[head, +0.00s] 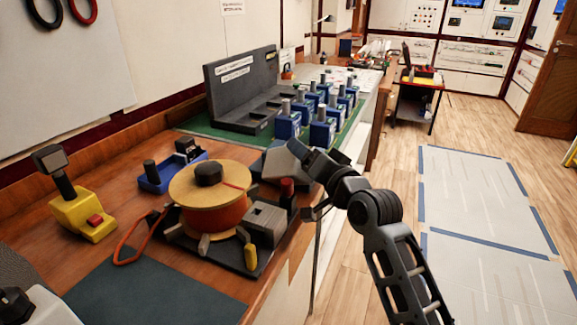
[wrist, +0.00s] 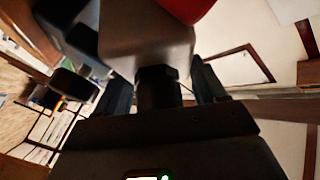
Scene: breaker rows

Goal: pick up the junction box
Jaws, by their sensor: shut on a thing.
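The junction box (head: 287,162) is a grey, tilted box at the end of my arm in the head view, just behind the cable reel. In the wrist view the box (wrist: 150,38) fills the upper middle, with a short black stub on the side facing me. My gripper (wrist: 162,88) is shut on that stub, one finger on each side. In the head view my gripper (head: 310,158) is small and dark at the box's right side. The box's underside is hidden, and I cannot tell how far it is from the bench.
A cable reel (head: 208,197) with a red-topped post and grey block stands just in front of the box. Blue breakers (head: 322,130) stand in rows behind. A blue tray (head: 170,172) and yellow device (head: 84,215) are left. Floor is open at right.

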